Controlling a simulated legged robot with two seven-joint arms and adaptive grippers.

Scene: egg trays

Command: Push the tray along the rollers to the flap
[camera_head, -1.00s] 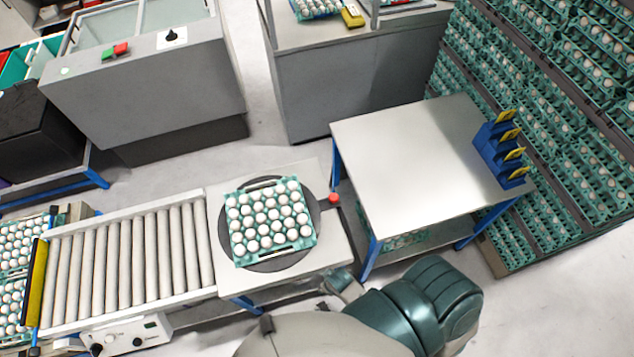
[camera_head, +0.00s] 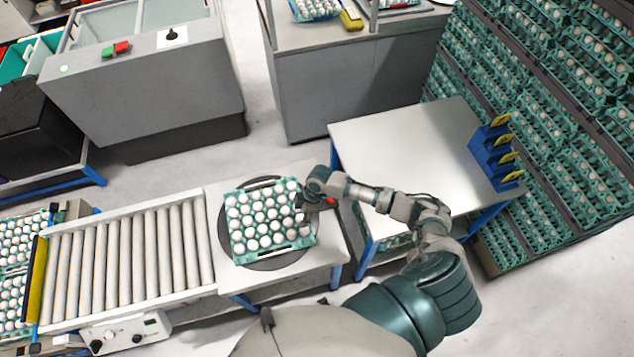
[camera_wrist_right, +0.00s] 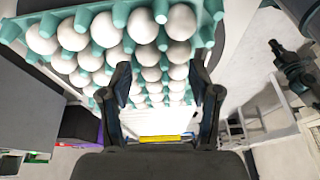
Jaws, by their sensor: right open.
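A teal tray of white eggs (camera_head: 236,258) sits on a dark round turntable (camera_head: 226,215) at the right end of the roller conveyor (camera_head: 130,262). The tray also shows in the right wrist view (camera_wrist_right: 60,63). My right gripper (camera_head: 303,203) is at the tray's right edge in the head view. Its open fingers (camera_wrist_right: 163,92) show in the wrist view with the eggs just beyond them; I cannot tell whether they touch the tray. The yellow flap (camera_head: 37,283) stands at the rollers' left end. My left gripper is not in view.
More egg trays (camera_head: 12,290) lie past the flap. A metal table (camera_head: 390,140) with a blue holder of yellow tags (camera_head: 492,160) stands right. A red knob (camera_head: 331,201) is beside my right gripper. The rollers are bare.

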